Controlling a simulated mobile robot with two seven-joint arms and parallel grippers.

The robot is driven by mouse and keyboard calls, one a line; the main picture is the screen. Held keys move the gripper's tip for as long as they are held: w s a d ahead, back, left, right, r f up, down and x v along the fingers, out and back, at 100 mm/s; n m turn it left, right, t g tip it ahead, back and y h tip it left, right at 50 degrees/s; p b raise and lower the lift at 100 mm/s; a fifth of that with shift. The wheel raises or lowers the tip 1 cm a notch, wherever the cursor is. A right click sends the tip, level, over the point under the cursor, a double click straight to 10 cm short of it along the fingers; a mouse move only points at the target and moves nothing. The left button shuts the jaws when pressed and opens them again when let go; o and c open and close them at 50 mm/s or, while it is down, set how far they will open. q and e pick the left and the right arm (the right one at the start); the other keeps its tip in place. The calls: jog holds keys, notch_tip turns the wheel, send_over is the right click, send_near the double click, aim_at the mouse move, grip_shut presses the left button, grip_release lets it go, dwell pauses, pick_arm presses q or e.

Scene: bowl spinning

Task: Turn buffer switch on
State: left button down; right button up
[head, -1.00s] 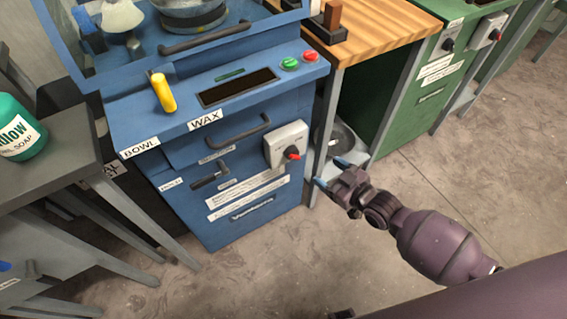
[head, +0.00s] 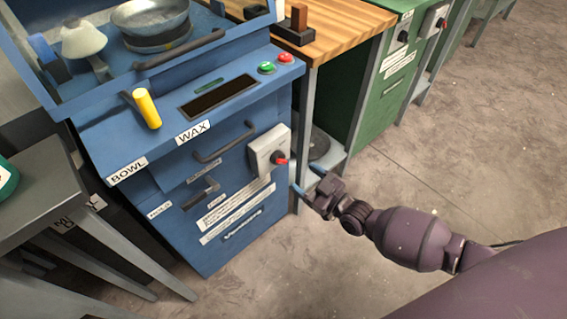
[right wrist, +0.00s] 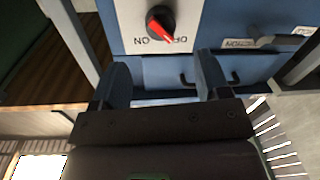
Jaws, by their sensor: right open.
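The switch is a grey-white box (head: 267,148) on the right side of the blue machine's front (head: 240,130). Its knob (head: 279,159) has a red pointer. In the right wrist view the knob (right wrist: 161,22) is black with a red bar, and an ON label (right wrist: 147,41) shows upside down on the plate. My right gripper (head: 308,180) is open and empty, just to the right of the switch box and lower in the head view. In the right wrist view its two fingers (right wrist: 160,82) stand apart, pointing toward the switch, with the knob between their lines. My left gripper is not in view.
A yellow handle (head: 146,109) and green and red buttons (head: 275,63) are on the machine's top. A wooden-topped table (head: 340,25) stands to the right. A grey table (head: 35,190) is at the left. The floor in front is clear.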

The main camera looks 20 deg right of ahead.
aim_at(284, 163)
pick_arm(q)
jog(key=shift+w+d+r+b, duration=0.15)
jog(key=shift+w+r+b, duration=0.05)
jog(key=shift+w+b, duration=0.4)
pick_arm(e)
jog(key=shift+x, duration=3.95)
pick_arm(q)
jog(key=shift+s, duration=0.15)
pick_arm(e)
jog(key=c, duration=0.9)
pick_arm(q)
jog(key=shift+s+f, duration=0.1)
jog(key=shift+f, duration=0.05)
